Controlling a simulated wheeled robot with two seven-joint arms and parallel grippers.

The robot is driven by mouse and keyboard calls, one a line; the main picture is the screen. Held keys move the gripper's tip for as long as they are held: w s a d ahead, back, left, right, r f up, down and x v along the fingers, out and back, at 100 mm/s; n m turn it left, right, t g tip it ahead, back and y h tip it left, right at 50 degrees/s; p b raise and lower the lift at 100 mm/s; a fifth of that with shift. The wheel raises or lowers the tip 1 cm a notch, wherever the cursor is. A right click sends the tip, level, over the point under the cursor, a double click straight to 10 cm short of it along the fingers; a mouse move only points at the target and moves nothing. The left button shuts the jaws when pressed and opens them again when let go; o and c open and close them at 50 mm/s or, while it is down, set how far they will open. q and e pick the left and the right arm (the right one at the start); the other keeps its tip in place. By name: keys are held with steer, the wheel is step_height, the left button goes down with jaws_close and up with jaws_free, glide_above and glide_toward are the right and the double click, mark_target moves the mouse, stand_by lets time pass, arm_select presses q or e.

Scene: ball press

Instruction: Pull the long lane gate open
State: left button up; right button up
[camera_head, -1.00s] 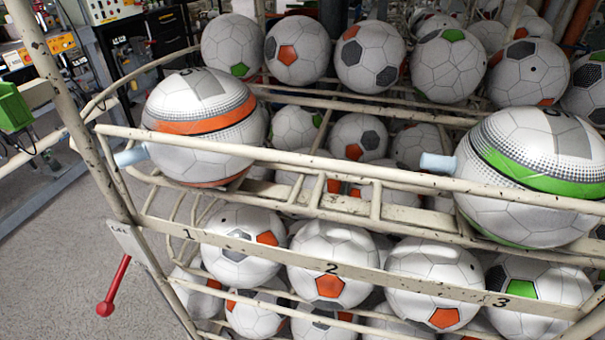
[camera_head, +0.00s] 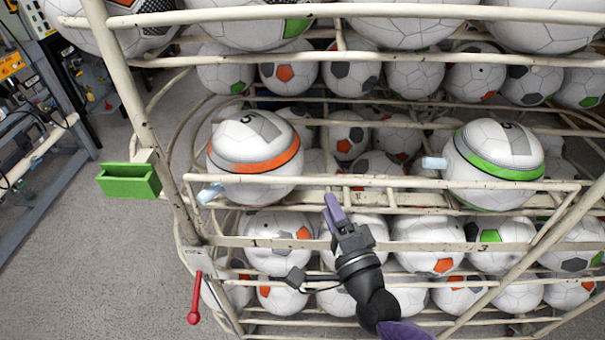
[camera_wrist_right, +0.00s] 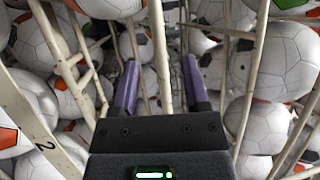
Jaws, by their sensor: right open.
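The cream wire rack has two light-blue grips at its front rail: a left one (camera_head: 210,193) beside the orange-striped ball (camera_head: 254,165), and a right one (camera_head: 434,163) beside the green-striped ball (camera_head: 497,145). I cannot tell for sure which part is the long lane gate. My right gripper (camera_head: 333,210) is open and empty in front of the rack, between the two grips and touching neither. The right wrist view shows its purple fingers (camera_wrist_right: 160,72) apart, with balls and rack bars beyond. My left gripper is out of view.
A long numbered bar (camera_head: 370,244) crosses the rack front below the striped balls. A red-knobbed lever (camera_head: 194,302) hangs at the lower left. A green bin (camera_head: 129,181) sits at the left post. The grey floor (camera_head: 90,270) on the left is clear.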

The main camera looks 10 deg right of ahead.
mark_target(316, 178)
steer(key=x, duration=0.7)
steer(key=shift+w+f, duration=0.1)
jaws_close()
stand_by(0.7)
stand_by(0.4)
